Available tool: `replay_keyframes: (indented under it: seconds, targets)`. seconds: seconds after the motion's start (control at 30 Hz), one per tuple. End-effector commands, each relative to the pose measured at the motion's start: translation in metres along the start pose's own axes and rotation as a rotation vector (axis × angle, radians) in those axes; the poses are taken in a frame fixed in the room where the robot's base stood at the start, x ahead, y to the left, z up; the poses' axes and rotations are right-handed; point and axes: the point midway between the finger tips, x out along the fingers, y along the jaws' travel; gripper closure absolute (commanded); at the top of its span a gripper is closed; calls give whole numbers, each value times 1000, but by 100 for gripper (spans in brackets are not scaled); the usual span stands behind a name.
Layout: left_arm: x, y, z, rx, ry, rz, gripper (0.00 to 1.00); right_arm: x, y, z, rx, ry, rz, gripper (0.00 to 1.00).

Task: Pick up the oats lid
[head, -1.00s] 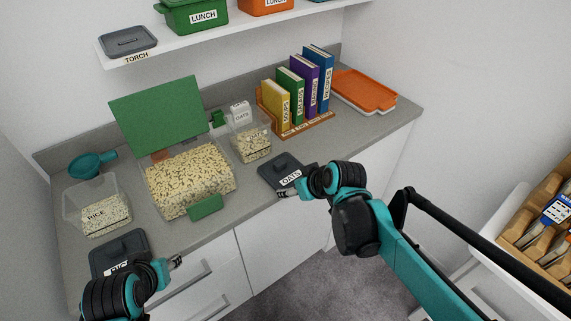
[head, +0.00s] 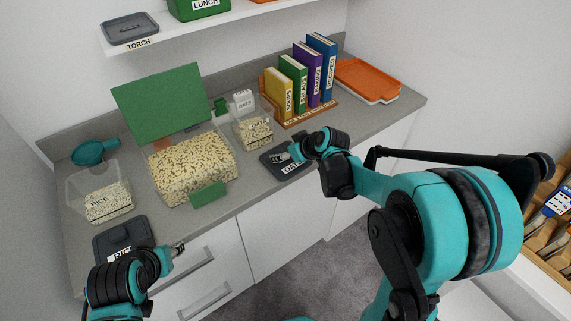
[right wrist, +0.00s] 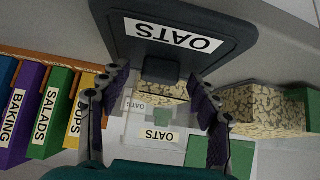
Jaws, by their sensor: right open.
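The oats lid (head: 291,169) is dark grey with a white OATS label. It lies on the counter near the front edge, in front of the clear oats container (head: 254,133). In the right wrist view the lid (right wrist: 185,52) fills the top. The open fingers (right wrist: 158,82) are on either side of a dark block on the lid's near edge, and nothing is held. My left gripper (head: 178,248) is beside the dark rice lid (head: 122,237); its opening is unclear.
A large clear bin of cereal (head: 195,170) with a raised green lid (head: 155,103) stands left of the oats container. Books (head: 300,83) and an orange tray (head: 366,81) are at the back right.

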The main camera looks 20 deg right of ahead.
Motion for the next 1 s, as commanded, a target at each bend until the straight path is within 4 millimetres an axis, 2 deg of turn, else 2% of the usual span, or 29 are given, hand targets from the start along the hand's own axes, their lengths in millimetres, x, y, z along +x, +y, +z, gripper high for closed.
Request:
replay_keyframes:
  seconds: [0.07, 0.23, 0.27, 0.4, 0.47, 0.8, 1.0]
  targets:
    - [3, 0, 2, 0, 0, 0, 60, 7, 0, 1, 0, 0, 0, 38]
    - [2, 0, 1, 0, 0, 0, 60, 6, 0, 0, 0, 0, 0, 38]
    - [2, 0, 1, 0, 0, 0, 60, 6, 0, 0, 0, 0, 0, 41]
    - [2, 0, 1, 0, 0, 0, 60, 6, 0, -1, 0, 0, 0, 78]
    - [2, 0, 1, 0, 0, 0, 60, 6, 0, 0, 0, 0, 0, 91]
    - [1, 0, 0, 0, 0, 0, 60, 4, 0, -2, 0, -1, 0, 92]
    - [-8, 0, -6, 0, 0, 0, 60, -9, 0, -15, 0, 0, 1, 92]
